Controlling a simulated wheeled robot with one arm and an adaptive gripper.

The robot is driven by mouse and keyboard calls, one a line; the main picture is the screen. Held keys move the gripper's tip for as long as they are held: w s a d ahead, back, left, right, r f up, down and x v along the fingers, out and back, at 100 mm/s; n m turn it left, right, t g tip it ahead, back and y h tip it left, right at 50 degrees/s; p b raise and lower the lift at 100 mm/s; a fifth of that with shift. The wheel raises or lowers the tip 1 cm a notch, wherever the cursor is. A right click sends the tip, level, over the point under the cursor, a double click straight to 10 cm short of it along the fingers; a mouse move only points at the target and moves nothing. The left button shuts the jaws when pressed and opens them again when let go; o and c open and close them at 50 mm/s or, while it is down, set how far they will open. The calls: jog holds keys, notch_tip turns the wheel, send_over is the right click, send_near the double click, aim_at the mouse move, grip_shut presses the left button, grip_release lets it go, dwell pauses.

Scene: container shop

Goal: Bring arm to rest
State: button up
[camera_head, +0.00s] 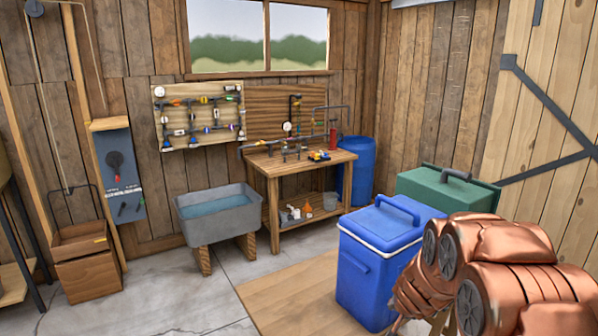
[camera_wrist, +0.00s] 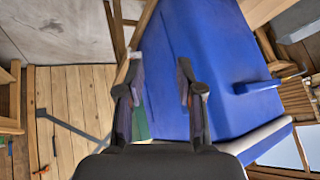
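My gripper (camera_wrist: 161,78) shows in the wrist view with its two dark fingers apart and nothing between them. The blue cooler (camera_wrist: 215,50) fills much of that view behind the fingers. I cannot tell how far apart they are. In the head view my copper-coloured arm is folded at the lower right, in front of the blue cooler (camera_head: 365,283). The gripper itself is hidden there.
A green chest (camera_head: 418,187) stands behind the blue cooler. A wooden workbench (camera_head: 335,156) and a grey water tub (camera_head: 215,230) stand along the back wall. A wooden crate (camera_head: 88,279) is at the left. The concrete floor (camera_head: 190,300) in front is clear.

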jog(key=s+a+r+n+g+y, duration=0.2)
jog(key=s+a+r, duration=0.2)
jog(key=s+a, duration=0.4)
jog(key=s+a+r+n+g+y, duration=0.25)
jog(key=s+a+r, duration=0.2)
jog(key=s, duration=0.45)
jog(key=s+d+r+n+g+h, duration=0.1)
jog(key=s+g, duration=0.1)
jog(key=s, duration=1.1)
jog(key=s+d+r+n+g+h+b, duration=0.1)
jog(key=s+d+g, duration=0.1)
jog(key=s, duration=1.1)
jog(key=shift+s+d+h, duration=0.15)
jog(key=shift+s+h, duration=0.2)
jog(key=shift+s, duration=0.05)
jog(key=shift+d+g, duration=0.1)
jog(key=shift+g, duration=0.15)
